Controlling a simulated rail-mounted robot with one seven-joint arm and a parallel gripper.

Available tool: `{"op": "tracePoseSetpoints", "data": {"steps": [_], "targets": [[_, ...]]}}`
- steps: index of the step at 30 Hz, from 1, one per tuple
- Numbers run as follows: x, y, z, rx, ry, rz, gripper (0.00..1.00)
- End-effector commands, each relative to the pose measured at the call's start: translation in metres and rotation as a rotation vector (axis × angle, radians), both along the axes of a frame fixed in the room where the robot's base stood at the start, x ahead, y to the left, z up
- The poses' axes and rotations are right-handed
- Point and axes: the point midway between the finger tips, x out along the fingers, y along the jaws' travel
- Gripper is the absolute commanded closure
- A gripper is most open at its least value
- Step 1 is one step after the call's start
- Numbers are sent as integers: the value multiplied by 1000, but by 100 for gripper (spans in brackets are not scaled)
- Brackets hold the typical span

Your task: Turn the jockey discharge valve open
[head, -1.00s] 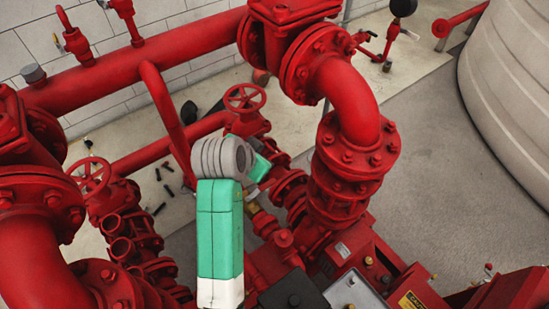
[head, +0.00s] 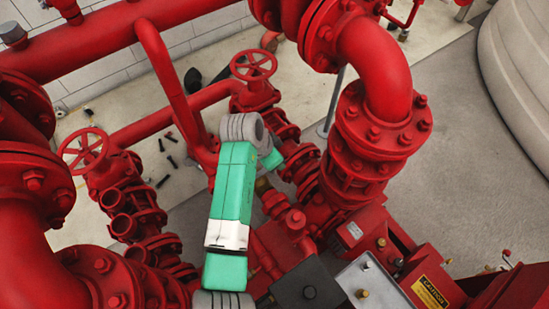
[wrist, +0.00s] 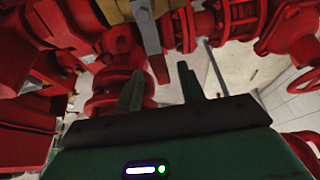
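In the wrist view, a brass valve body (wrist: 118,9) sits at the top, with a flat lever (wrist: 150,36) that is grey near the body and red towards its end. I take this to be the jockey discharge valve, but no label shows. My gripper (wrist: 161,84) is open and empty, its two dark fingers apart. The lever's red end appears between and just beyond the fingertips; I cannot tell whether they touch. In the head view, a small brass fitting (head: 263,187) shows beside my arm, which hides the fingers and the lever there.
Two red handwheels (head: 254,64) and (head: 84,150) stand on nearby pipework. A thick red elbow pipe (head: 378,66) rises right of my arm. A red pump unit with a caution label (head: 430,293) is at lower right. Open floor (head: 460,130) lies right of the pipes.

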Motion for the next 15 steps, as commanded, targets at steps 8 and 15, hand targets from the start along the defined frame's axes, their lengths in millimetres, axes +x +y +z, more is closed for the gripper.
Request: {"op": "tracePoseSetpoints", "data": {"steps": [8,15], "targets": [[0,0,1,0,0,0,79],[0,0,1,0,0,0,100]]}}
